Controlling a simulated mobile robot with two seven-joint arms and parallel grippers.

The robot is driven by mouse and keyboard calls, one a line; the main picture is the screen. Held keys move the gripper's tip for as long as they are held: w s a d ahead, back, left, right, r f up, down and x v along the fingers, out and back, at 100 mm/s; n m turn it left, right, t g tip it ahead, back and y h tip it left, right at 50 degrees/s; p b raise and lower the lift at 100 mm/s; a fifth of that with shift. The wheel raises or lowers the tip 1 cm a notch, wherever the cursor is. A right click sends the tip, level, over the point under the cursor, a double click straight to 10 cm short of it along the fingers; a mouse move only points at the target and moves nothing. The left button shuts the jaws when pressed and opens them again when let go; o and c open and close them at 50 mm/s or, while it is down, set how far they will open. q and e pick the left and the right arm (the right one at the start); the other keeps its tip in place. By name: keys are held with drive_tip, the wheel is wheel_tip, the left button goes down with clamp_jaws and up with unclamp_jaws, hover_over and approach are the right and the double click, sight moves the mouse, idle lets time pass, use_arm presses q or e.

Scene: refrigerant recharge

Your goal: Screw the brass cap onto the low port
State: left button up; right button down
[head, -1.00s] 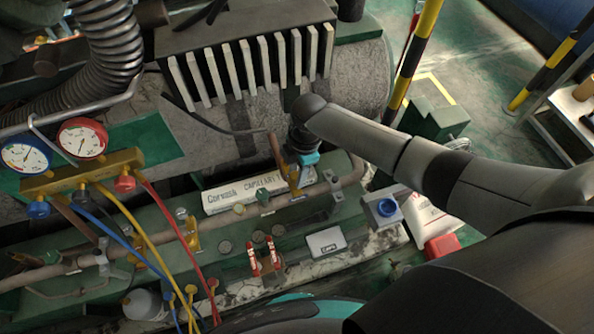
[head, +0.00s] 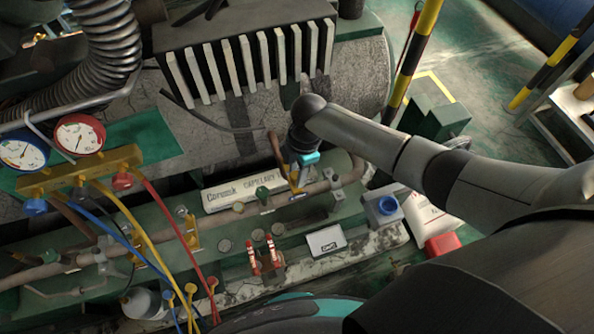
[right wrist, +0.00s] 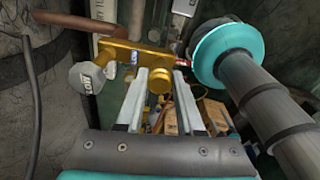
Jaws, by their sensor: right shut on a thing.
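My right gripper (right wrist: 163,92) points down at the pipe in front of the finned block; its wrist end (head: 306,150) shows in the head view, where its fingertips are mostly hidden. In the right wrist view its two pale fingers are closed around a small round brass cap (right wrist: 156,90). Just beyond the cap is a brass valve body (right wrist: 125,54) with a blue band; it also shows in the head view (head: 293,180). A grey tag or cap with dark lettering (right wrist: 87,78) hangs at its left end. I cannot tell whether cap and port touch. My left gripper is not visible.
At left are a blue gauge (head: 22,152) and a red gauge (head: 79,135) on a brass manifold (head: 85,172), with coloured hoses running down. A grey box with a blue ring (head: 383,210), a white card (head: 326,241) and red-handled tools (head: 263,255) lie right of the hoses.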

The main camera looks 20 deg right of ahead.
drive_tip(key=shift+f+b, duration=0.35)
drive_tip(key=shift+f, duration=0.2)
drive_tip(key=shift+r+m+p, duration=0.15)
drive_tip(key=shift+m+p, duration=0.55)
drive_tip(key=shift+p, duration=0.05)
drive_tip(key=shift+m+p, duration=0.6)
drive_tip(key=shift+m, duration=0.5)
drive_tip(key=shift+s, duration=0.1)
